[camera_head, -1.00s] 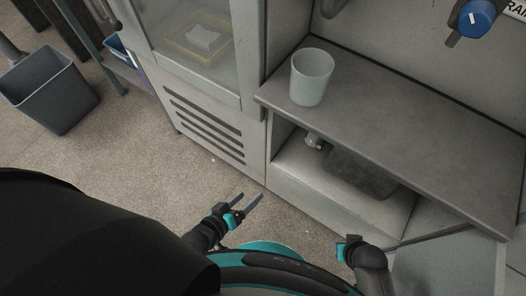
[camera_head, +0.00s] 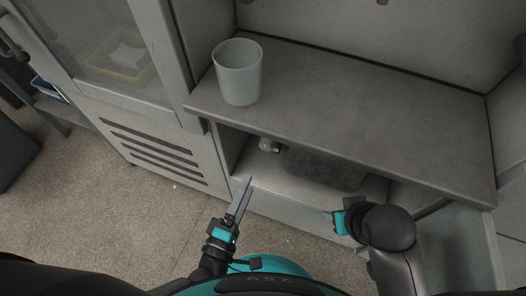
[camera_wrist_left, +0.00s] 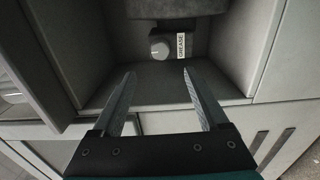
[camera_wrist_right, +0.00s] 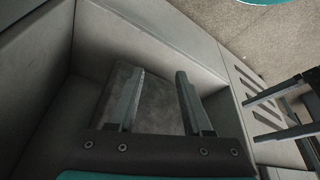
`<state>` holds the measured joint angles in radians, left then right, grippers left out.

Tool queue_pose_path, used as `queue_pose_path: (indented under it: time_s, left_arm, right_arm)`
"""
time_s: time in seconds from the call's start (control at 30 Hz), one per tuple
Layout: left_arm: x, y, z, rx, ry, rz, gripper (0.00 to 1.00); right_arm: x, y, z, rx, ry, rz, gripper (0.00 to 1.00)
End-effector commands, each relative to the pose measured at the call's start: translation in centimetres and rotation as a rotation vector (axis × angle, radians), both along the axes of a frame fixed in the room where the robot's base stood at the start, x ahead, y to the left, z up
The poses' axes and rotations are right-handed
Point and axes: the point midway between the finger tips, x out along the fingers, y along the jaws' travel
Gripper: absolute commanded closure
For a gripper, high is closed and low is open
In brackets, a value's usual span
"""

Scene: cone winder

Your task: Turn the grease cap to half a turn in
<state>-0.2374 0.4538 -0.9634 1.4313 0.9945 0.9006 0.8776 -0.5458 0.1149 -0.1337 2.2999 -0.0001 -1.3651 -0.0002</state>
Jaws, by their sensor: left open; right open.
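The grease cap (camera_wrist_left: 159,47) is a small pale round knob inside the open lower compartment, beside a white label reading GREASE (camera_wrist_left: 181,46). In the head view the cap (camera_head: 268,146) is small, left of a dark grey block. My left gripper (camera_wrist_left: 158,76) is open and empty in front of the compartment, its fingers pointing in toward the cap and apart from it. In the head view the left gripper (camera_head: 246,182) shows below the cap. My right gripper (camera_wrist_right: 159,74) is open and empty, facing the dark block; its fingers are largely hidden in the head view.
The dark grey block (camera_head: 325,170) fills much of the compartment. A shelf (camera_head: 370,105) overhangs it, bearing a pale cup (camera_head: 238,73). A slotted panel (camera_head: 150,145) stands at left, and an open door panel (camera_head: 462,245) at right. Floor is clear in front.

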Motion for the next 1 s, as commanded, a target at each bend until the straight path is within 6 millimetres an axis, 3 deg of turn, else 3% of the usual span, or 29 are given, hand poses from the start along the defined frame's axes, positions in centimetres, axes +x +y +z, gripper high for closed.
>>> queue_pose_path:
  time_s: [0.27,0.43,0.7,1.0]
  left_arm:
    - [6.1,-1.9,-0.1,0.001,-0.007,0.0,0.23]
    - [8.8,-2.8,-0.1,0.002,-0.004,-0.001,0.23]
    - [10.6,-3.4,-0.1,0.004,-0.002,-0.001,0.23]
    - [11.0,-3.5,0.0,0.004,-0.001,-0.001,0.23]
  right_arm:
    - [-0.2,-0.1,2.7,0.005,-0.044,-0.001,0.5]
    - [0.9,1.1,2.5,0.039,-0.128,0.021,0.5]
    - [2.2,2.3,2.3,0.076,-0.22,0.039,0.5]
    - [2.5,2.6,2.3,0.085,-0.241,0.043,0.5]
